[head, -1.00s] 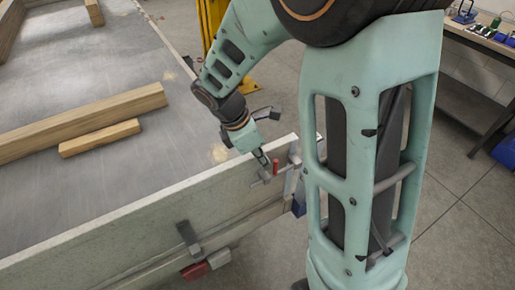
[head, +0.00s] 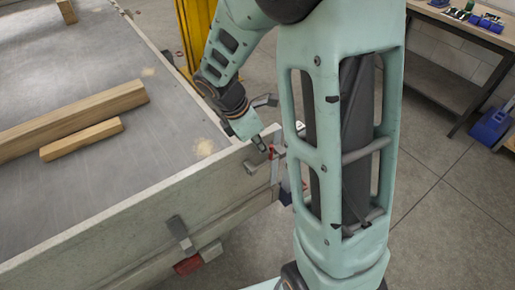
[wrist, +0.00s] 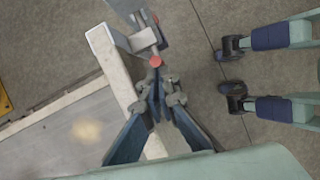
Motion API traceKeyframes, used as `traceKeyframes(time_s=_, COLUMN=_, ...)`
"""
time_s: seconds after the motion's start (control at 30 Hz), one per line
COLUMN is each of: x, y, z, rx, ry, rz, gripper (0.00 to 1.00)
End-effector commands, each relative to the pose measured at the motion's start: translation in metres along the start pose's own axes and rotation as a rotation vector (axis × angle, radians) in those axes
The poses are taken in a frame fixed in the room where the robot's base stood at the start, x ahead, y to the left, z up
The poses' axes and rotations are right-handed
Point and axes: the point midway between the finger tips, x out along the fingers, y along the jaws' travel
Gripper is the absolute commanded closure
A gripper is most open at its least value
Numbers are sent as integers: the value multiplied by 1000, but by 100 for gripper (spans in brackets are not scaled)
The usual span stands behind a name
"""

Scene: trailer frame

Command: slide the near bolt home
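The near bolt's red knob (head: 273,152) shows at the trailer's near corner, on the outside of the side board, and also in the wrist view (wrist: 156,62). A grey bracket (head: 251,168) sits on the board left of the knob. A grey block (wrist: 144,39) lies just beyond the knob in the wrist view. My gripper (head: 263,149) points down at the board's top edge, just left of the knob. In the wrist view my gripper (wrist: 161,92) has its fingertips drawn together close behind the knob, with nothing seen between them. Whether they touch the knob is unclear.
The pale side board (head: 110,214) runs along the trailer bed. A grey latch (head: 180,234) hangs on it, left of the bolt. Two timber pieces (head: 75,120) lie on the bed. A yellow post (head: 196,30) stands behind. A workbench (head: 465,30) is at the far right.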

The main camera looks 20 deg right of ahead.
Motion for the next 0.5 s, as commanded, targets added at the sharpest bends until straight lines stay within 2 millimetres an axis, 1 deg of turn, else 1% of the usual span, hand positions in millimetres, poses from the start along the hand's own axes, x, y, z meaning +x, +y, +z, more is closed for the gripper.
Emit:
traceKeyframes(time_s=0.03, x=0, y=0, z=3, rx=2, ry=-4, rz=0, gripper=100)
traceKeyframes(time_s=0.27, x=-3, y=0, z=4, rx=3, ry=-5, rz=-1, gripper=100)
traceKeyframes(time_s=0.37, x=-9, y=1, z=5, rx=3, ry=-6, rz=-1, gripper=100)
traceKeyframes(time_s=0.5, x=-24, y=2, z=5, rx=3, ry=-5, rz=0, gripper=100)
